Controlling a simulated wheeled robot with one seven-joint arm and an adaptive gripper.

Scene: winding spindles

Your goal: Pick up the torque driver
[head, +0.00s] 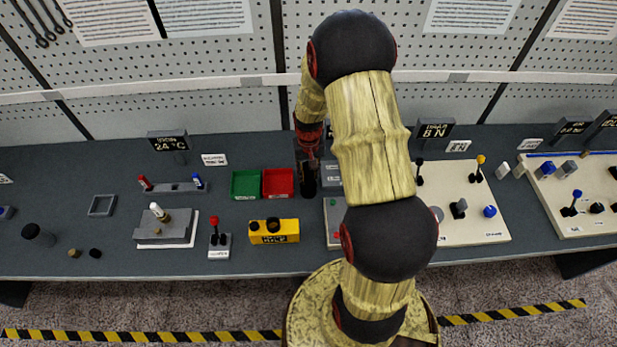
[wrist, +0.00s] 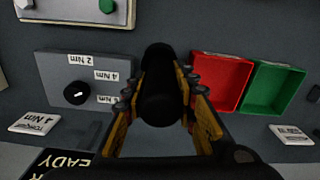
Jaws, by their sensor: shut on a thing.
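The torque driver is a dark, thick cylinder (wrist: 158,98). In the wrist view it lies between the two yellow-and-dark fingers of my gripper (wrist: 160,84), which are shut on it. In the head view my gripper (head: 308,162) is behind the table's middle, partly hidden by my arm, with the dark driver (head: 309,186) below it, just right of the red bin. I cannot tell whether the driver's lower end touches the table.
A red bin (wrist: 247,79) and a green bin (wrist: 301,86) stand beside the driver. On its other side is a grey box (wrist: 52,67) with a black knob and Nm labels. In the head view a yellow box (head: 289,231) sits in front of the bins.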

